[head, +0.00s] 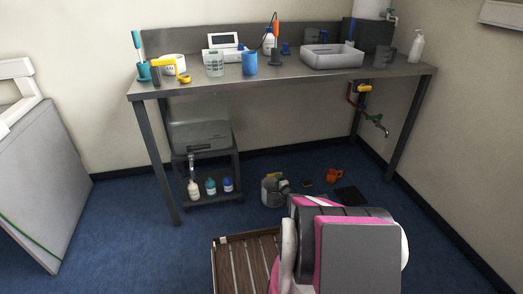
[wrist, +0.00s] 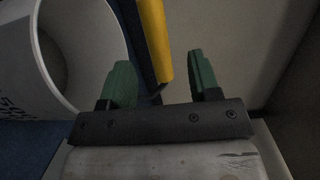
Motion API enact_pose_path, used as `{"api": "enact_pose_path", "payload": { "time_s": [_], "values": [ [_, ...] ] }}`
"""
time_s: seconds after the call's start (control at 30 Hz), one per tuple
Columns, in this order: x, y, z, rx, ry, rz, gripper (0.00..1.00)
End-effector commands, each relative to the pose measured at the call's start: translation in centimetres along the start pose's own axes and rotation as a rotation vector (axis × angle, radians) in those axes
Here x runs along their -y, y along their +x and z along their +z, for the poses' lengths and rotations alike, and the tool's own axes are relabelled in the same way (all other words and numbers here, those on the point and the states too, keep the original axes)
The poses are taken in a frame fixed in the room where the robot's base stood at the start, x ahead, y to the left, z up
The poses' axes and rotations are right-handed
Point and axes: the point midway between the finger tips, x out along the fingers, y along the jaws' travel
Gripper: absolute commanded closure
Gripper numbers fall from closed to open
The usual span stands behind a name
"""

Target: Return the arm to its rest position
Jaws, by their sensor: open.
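My gripper (wrist: 162,80) shows in the wrist view with its two green-tipped fingers spread apart. A yellow and dark blue bar (wrist: 155,40) appears between or just beyond the fingers; I cannot tell its distance or whether it touches them. A white round container (wrist: 78,75) with dark lettering is tilted in the picture at the left of the fingers. In the head view my arm is folded low at the bottom, right of centre, and my gripper is hidden there.
A steel table (head: 288,88) carries a grey basin (head: 332,58), a blue cup (head: 250,66) and other items. A trolley (head: 212,196) with bottles stands beneath. A jug (head: 270,190), orange mug (head: 334,176) and slatted wooden piece (head: 235,262) are on the floor. A grey panel (head: 42,185) leans left.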

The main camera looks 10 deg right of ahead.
Motion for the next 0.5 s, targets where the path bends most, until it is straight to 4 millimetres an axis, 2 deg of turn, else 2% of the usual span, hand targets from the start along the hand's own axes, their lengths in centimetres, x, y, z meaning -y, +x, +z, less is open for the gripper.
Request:
{"api": "enact_pose_path", "payload": {
  "time_s": [0.07, 0.17, 0.27, 0.5],
  "values": [
    [-0.5, -0.3, 0.5, 0.001, -0.001, 0.009, 0.44],
    [0.4, -0.4, 0.7, -0.017, -0.033, 0.031, 0.44],
    [2.5, -0.5, 0.8, -0.059, -0.108, 0.087, 0.44],
    [9.7, -2.1, 2.1, -0.159, -0.391, 0.353, 0.44]
  ]
}}
